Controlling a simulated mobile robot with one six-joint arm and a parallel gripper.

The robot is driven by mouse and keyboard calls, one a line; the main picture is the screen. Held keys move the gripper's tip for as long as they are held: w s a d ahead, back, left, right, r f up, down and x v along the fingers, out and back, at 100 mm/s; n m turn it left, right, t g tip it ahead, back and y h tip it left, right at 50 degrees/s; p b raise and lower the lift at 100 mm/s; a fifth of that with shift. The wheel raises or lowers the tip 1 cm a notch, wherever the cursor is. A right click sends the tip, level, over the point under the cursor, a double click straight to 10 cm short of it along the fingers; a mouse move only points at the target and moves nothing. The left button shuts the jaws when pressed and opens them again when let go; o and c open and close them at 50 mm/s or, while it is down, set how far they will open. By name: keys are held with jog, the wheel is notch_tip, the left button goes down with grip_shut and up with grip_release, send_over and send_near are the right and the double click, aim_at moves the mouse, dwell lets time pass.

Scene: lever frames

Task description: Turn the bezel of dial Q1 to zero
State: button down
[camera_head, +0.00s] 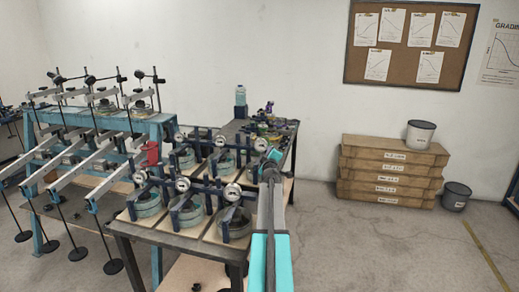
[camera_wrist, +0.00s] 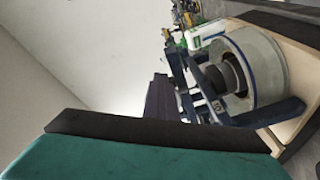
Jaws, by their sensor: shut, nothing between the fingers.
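Several round white dials with dark rims stand over pots on dark blue frames on the bench. The front row holds a left dial (camera_head: 141,177), a middle dial (camera_head: 183,184) and a right dial (camera_head: 232,192). The back row holds a left dial (camera_head: 180,138), a middle dial (camera_head: 221,141) and a right dial (camera_head: 261,145). No readable label shows which is Q1, and the pointers are too small to read. My gripper (camera_head: 272,158) is shut and empty, at the bench's right side near the back right dial. I cannot tell whether it touches anything.
A grey pot (camera_wrist: 262,68) in a dark blue frame (camera_wrist: 205,80) fills the right of the wrist view. Lever frames (camera_head: 85,150) with hanging weights stand at left. Stacked wooden boxes (camera_head: 390,170) and a dark bucket (camera_head: 455,196) stand at right. Floor between is clear.

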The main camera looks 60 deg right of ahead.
jog(key=shift+w+a+f+b, duration=0.25)
jog(key=shift+w+f+b, duration=0.2)
jog(key=shift+b, duration=0.25)
jog(key=shift+w+a+f+b, duration=0.2)
jog(key=shift+w+f+b, duration=0.1)
jog(key=shift+f+b, duration=0.25)
jog(key=shift+w+a+f+b, duration=0.1)
jog(key=shift+w+b, duration=0.1)
jog(key=shift+b, duration=0.3)
dwell(0.6)
jog(key=shift+s+f, duration=0.15)
jog(key=shift+f, duration=0.15)
jog(key=shift+s+f, duration=0.1)
jog(key=shift+s, duration=0.05)
dwell(0.4)
jog(key=shift+s, duration=0.1)
jog(key=v, duration=0.5)
jog(key=shift+s+a, duration=0.2)
jog(key=shift+a, duration=0.1)
dwell(0.4)
